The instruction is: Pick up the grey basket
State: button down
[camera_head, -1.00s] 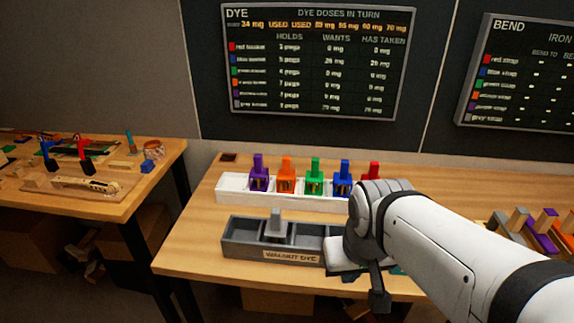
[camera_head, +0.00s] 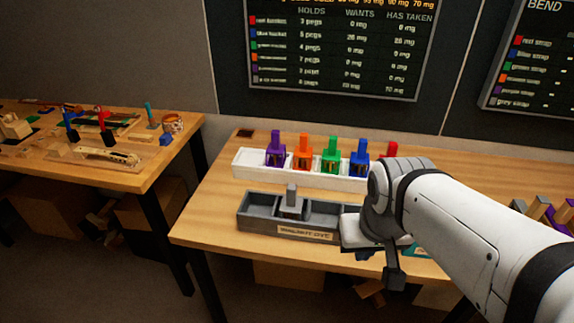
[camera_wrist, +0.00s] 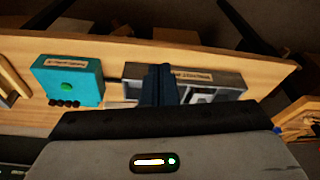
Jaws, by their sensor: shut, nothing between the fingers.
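The grey basket (camera_head: 291,200) stands upright in the left part of the grey walnut dye tray (camera_head: 262,223), with its handle rising above the tray walls. In the wrist view the tray (camera_wrist: 226,78) lies beyond my fingers, and the basket (camera_wrist: 203,98) shows in it to the right of them. My gripper (camera_wrist: 160,84) is shut and empty in the wrist view, over or in front of the tray's other end; its height above the tray I cannot tell.
Behind the tray, a white rack (camera_head: 250,168) holds purple, orange, green, blue and red baskets. A teal box (camera_wrist: 75,80) stands beside the tray. Coloured straps (camera_head: 545,212) lie at the right. A second bench (camera_head: 110,178) stands at the left across a gap.

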aim_at(292, 206)
jog(key=z, duration=2.7)
jog(key=k, duration=1.45)
jog(key=u, duration=2.2)
jog(key=i, duration=1)
jog(key=z, duration=0.05)
